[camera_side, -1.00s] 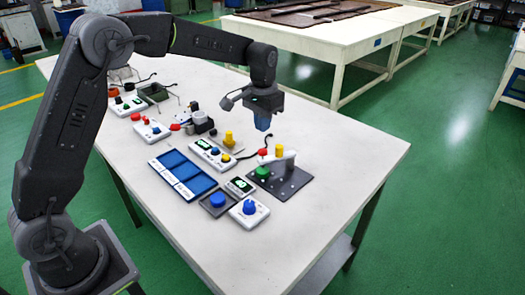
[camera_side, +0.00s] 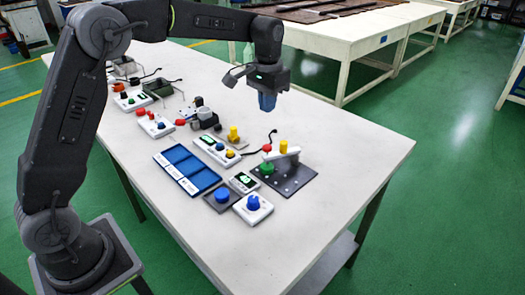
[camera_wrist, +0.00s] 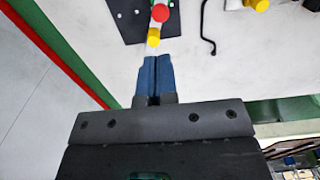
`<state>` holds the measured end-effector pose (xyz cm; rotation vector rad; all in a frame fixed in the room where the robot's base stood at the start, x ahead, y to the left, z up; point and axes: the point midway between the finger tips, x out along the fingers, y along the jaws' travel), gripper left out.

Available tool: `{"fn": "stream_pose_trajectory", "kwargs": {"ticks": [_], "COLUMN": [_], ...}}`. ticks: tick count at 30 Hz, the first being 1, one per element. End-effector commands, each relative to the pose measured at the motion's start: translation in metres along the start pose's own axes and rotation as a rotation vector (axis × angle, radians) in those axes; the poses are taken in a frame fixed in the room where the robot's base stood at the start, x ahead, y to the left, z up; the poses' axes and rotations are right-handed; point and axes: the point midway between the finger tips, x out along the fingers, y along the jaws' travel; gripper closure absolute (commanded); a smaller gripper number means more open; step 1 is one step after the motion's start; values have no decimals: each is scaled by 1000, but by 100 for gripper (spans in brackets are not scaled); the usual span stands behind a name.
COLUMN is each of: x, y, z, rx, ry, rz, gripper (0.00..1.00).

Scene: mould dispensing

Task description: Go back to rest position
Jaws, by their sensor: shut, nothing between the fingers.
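My gripper (camera_side: 267,103) hangs above the far right part of the white table (camera_side: 330,150), its blue fingers pointing down. In the wrist view my gripper (camera_wrist: 159,62) has its two blue fingers side by side, shut and holding nothing. Below it stands a dark plate (camera_side: 300,183) with a white arm, a red knob (camera_side: 267,148), a yellow knob (camera_side: 284,146) and a green knob (camera_side: 267,167). The wrist view also shows the red knob (camera_wrist: 160,13) and the yellow knob (camera_wrist: 153,38) just beyond the fingertips. The fingers look clear of them.
The table's near right area is bare.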

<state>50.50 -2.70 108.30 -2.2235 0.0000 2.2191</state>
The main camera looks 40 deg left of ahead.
Motion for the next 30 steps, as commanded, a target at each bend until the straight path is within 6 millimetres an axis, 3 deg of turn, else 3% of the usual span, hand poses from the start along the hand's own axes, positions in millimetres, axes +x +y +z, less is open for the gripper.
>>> {"fn": "stream_pose_trajectory", "kwargs": {"ticks": [5, 9, 15, 20, 24, 30], "x": [-29, -59, -80, -80, -68, -47], "y": [4, 8, 14, 17, 20, 21], "z": [28, 75, 149, 208, 254, 292], "rx": [1, 1, 0, 0, 1, 0], "ry": [55, 132, 245, 335, 408, 474], "rz": [-2, -4, -5, -5, -3, -1], "gripper": [100, 100, 100, 100, 100, 100]}}
